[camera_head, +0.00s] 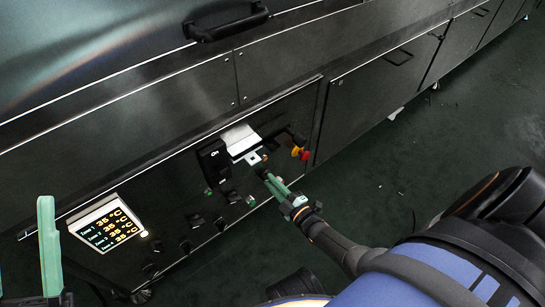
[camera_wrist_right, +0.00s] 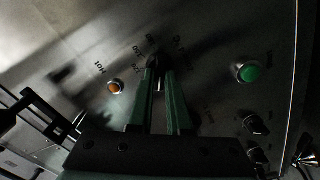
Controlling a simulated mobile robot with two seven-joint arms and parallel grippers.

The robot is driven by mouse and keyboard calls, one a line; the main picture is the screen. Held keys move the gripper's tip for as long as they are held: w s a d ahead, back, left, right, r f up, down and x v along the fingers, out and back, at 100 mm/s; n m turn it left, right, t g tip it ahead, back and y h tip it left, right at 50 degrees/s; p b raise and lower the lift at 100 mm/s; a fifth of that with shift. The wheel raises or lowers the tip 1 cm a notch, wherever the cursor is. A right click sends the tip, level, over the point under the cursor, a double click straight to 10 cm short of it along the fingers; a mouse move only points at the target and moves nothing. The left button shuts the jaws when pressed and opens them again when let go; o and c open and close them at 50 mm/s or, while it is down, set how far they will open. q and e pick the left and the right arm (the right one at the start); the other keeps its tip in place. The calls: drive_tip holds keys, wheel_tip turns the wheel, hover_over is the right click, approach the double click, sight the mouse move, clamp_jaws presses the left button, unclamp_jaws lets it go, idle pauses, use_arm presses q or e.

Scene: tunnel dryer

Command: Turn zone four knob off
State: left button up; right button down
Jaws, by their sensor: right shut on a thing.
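My right gripper (camera_head: 266,175) reaches the dark control panel in the head view, and its green fingers are shut on a small dark knob. In the right wrist view the gripper (camera_wrist_right: 159,78) has its fingertips on both sides of this knob (camera_wrist_right: 158,64), with small markings around it. The fingers partly hide the knob, and its label is not readable, so I cannot tell which zone it serves. My left gripper (camera_head: 24,240) is at the lower left edge of the head view, its green fingers apart and empty, away from the panel.
A lit display (camera_head: 107,230) shows zone temperatures of 35 °C. An orange button (camera_wrist_right: 116,87) and a green button (camera_wrist_right: 248,73) flank the gripped knob, with other dark knobs (camera_wrist_right: 257,124) at lower right. A red and yellow control (camera_head: 301,153) sits near the panel's right end. Open floor lies right.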

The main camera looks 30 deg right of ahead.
drive_tip(key=shift+f+n, duration=0.15)
drive_tip(key=shift+n, duration=4.05)
drive_tip(key=c, duration=0.9)
unclamp_jaws()
drive_tip(key=shift+o, duration=0.2)
drive_tip(key=shift+s, duration=0.15)
